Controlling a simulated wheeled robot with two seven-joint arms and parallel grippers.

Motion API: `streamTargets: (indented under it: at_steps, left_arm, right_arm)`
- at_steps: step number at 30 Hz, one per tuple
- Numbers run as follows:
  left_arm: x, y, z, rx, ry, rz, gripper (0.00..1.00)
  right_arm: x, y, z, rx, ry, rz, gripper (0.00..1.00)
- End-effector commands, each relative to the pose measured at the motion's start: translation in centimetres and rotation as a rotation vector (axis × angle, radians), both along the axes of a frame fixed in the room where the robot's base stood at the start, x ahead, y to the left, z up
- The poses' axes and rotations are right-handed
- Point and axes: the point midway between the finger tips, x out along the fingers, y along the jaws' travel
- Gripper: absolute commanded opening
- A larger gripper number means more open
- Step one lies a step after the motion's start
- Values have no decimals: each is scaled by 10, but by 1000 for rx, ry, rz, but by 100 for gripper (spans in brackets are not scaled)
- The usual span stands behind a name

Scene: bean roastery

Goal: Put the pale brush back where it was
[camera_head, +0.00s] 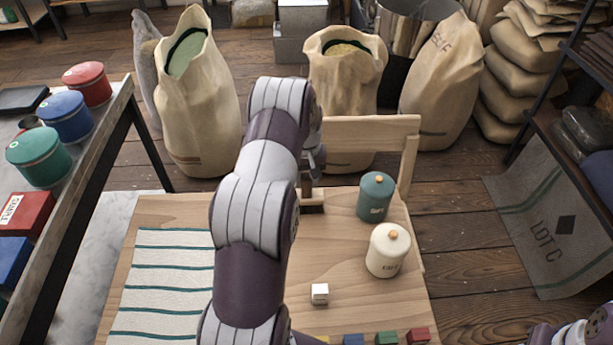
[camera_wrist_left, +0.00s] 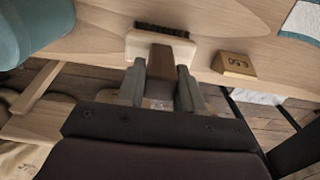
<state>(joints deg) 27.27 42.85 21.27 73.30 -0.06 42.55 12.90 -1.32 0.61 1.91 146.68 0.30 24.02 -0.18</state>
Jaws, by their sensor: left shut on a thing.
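My left gripper (camera_head: 311,172) is near the far edge of the wooden table (camera_head: 345,270). It is shut on the brown handle of the brush (camera_head: 313,200), which also shows in the left wrist view (camera_wrist_left: 140,45). The brush has a pale block head and dark bristles. I cannot tell whether it touches the tabletop. In the left wrist view the two fingers (camera_wrist_left: 160,78) stand on either side of the handle. My right gripper is out of view; only part of that arm shows at bottom right.
A teal canister (camera_head: 375,200) and a cream canister (camera_head: 386,252) stand right of the brush. A white cube (camera_head: 320,293) is nearer. A striped cloth (camera_head: 165,280) lies left. A chair (camera_head: 372,132) stands behind.

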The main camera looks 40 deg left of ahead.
Motion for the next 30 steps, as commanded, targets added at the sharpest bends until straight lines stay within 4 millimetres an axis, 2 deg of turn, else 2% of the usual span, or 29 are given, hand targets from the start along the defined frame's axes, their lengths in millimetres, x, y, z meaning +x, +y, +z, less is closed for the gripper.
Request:
streamTargets:
  at_steps: [8, 9, 10, 11, 18, 22, 30]
  left_arm:
    - [0, 0, -4, 1, -1, 0, 3]
    - [0, 0, -3, 1, -1, 0, 49]
    - [0, 0, -3, 1, -1, 0, 59]
    - [0, 0, -3, 1, -1, 0, 62]
    - [0, 0, -2, 1, -1, 0, 62]
    - [1, 0, 9, 2, -4, 0, 62]
    - [1, 0, 80, 3, -5, 0, 62]
  right_arm:
    - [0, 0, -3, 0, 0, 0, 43]
    - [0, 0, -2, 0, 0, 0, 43]
    - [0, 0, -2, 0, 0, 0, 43]
    - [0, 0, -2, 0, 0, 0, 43]
    - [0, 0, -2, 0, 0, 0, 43]
    - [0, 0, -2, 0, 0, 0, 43]
    - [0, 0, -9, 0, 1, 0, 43]
